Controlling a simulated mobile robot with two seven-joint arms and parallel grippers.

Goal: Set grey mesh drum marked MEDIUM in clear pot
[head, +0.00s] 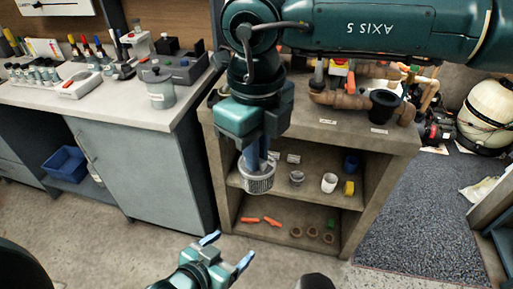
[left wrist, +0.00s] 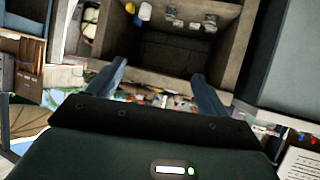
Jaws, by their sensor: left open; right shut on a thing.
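A grey mesh drum (head: 260,181) hangs upright from my right gripper (head: 258,157), whose blue fingers are shut on its top. The drum is in front of the shelf unit, clear of the boards; I cannot read any marking on it. A see-through, greyish pot (head: 161,95) with a pale label, seemingly the clear pot, stands on the counter near its front right corner, up and left of the drum. My left gripper (head: 229,250) is open and empty, low in front of the shelf unit. Its spread fingers also show in the left wrist view (left wrist: 158,72).
The pale counter (head: 120,112) also bears a grey device (head: 182,68), a rack of small bottles (head: 35,73) and tools. The shelf unit (head: 222,150) holds a small mesh piece (head: 297,177), a white cup (head: 329,182) and a yellow piece (head: 348,188). Pipes (head: 350,99) lie on its top.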

